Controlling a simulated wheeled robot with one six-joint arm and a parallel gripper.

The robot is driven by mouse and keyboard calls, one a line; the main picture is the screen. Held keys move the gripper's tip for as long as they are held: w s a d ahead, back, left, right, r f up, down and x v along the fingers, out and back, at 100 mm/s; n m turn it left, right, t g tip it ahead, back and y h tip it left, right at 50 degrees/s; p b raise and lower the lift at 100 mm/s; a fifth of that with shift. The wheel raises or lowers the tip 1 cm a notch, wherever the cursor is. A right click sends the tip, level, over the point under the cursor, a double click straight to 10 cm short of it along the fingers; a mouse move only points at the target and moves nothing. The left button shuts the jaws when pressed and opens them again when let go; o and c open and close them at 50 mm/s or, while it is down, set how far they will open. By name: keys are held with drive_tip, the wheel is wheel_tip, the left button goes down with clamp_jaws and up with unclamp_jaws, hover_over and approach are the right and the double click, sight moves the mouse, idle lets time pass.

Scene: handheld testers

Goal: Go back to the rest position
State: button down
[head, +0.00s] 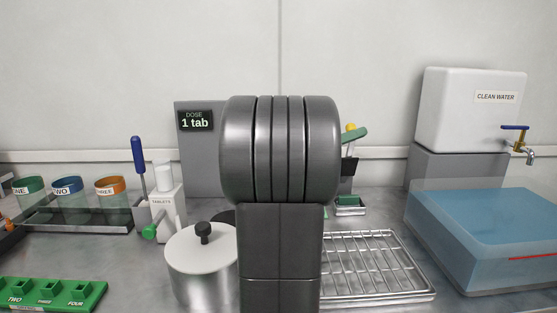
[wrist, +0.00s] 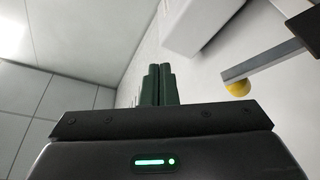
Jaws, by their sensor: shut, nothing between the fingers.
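My gripper (wrist: 159,85) shows in the wrist view as two dark green fingers pressed side by side, shut and empty. It points up toward the wall and ceiling, clear of any object. In the head view my own dark grey arm stands upright in the middle of the picture, and my gripper is not visible there. The arm hides part of the counter and wall behind it.
A lidded pot (head: 200,262) stands just left of my arm, and a wire rack (head: 375,265) lies to its right. A blue water basin (head: 490,235) and a white water tank (head: 470,110) are at right. Labelled cups (head: 66,192) and a green tray (head: 50,291) are at left.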

wheel_tip(320, 180, down, 7)
drive_tip(key=b, duration=0.3)
drive_tip(key=w+r+n+t+y+p, duration=0.1)
drive_tip(key=w+r+n+p, duration=0.2)
drive_tip(key=p, duration=1.3)
drive_tip(key=w+r, duration=0.2)
drive_tip(key=w, duration=0.1)
drive_tip(key=shift+r+n+p, duration=0.2)
drive_tip(key=shift+n+p, duration=0.1)
drive_tip(key=shift+n, duration=0.1)
drive_tip(key=shift+w+a+r, duration=0.1)
drive_tip(key=shift+a, duration=0.05)
